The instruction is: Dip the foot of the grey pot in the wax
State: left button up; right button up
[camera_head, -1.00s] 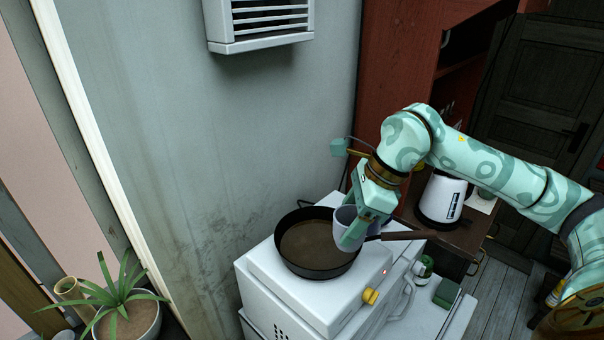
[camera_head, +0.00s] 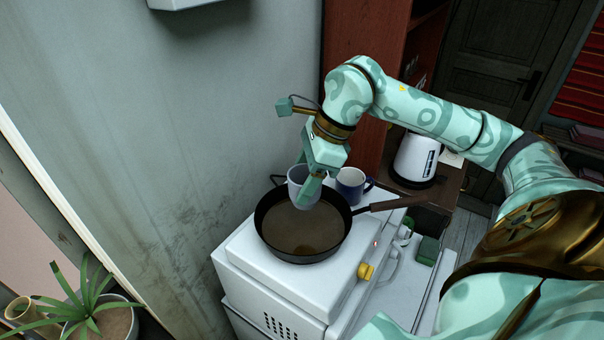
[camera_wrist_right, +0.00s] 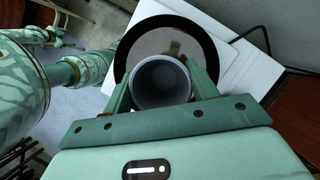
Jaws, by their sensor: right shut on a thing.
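The grey pot (camera_head: 298,176) is a plain light cup, held over the far part of a dark pan (camera_head: 276,255) of brown wax (camera_head: 287,228). My right gripper (camera_head: 308,188) is shut on its wall, with a finger in front hiding part of it. In the right wrist view the pot (camera_wrist_right: 160,82) sits between the two fingers, its mouth towards the camera, with the pan (camera_wrist_right: 135,38) behind it. The foot is seen against the wax; I cannot tell whether it touches. My left gripper is not in view.
The pan stands on a white stove (camera_head: 262,290) with a yellow knob (camera_head: 365,271). Its handle (camera_head: 398,202) points right. A blue mug (camera_head: 352,184) is close behind the pan. A white kettle (camera_head: 416,160) stands further right. A wall rises behind and left.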

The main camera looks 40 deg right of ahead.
notch_tip(320, 180, down, 6)
jog(key=b, duration=0.4)
jog(key=shift+f+b, duration=0.15)
jog(key=shift+b, duration=0.25)
jog(key=shift+f, duration=0.25)
jog(key=shift+f+b, duration=0.2)
jog(key=shift+b, duration=0.2)
jog(key=shift+f, duration=0.25)
dwell(0.8)
jog(key=shift+s+a+f, duration=0.1)
jog(key=shift+f, duration=0.05)
dwell(1.5)
jog(key=shift+r+p, duration=0.55)
jog(key=shift+r, duration=0.6)
dwell(0.4)
